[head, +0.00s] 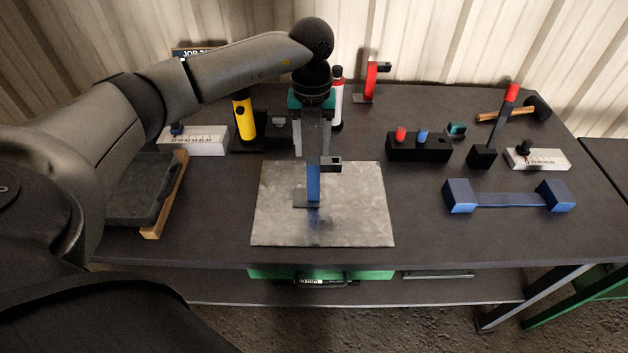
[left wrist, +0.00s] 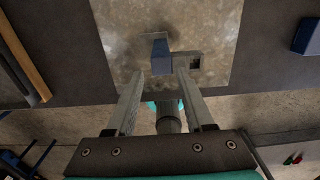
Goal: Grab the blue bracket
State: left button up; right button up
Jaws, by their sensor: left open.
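The blue bracket (head: 313,183) stands upright on a grey metal plate (head: 365,225). It has a dark block with a hole at its top right and a flat foot at the lower left. My left gripper (head: 312,151) points down, open and empty, at the bracket's top in the head view. In the left wrist view the blue upright (left wrist: 161,54) shows just beyond and between the tips of my left gripper (left wrist: 160,73). I cannot tell whether a finger touches it. My right gripper is not in view.
A red bracket (head: 371,80) stands at the back. A wide blue piece (head: 508,199) lies at the right. A black block with red and blue knobs (head: 419,150) and a yellow flashlight (head: 244,118) are nearby. The table's front right is clear.

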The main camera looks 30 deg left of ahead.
aim_at(314, 160)
pick_arm(q)
notch_tip(314, 160, down, 5)
jog(key=shift+w+f, duration=0.1)
jog(key=shift+w, duration=0.05)
jog(key=shift+c, duration=0.2)
grip_shut()
dwell(1.2)
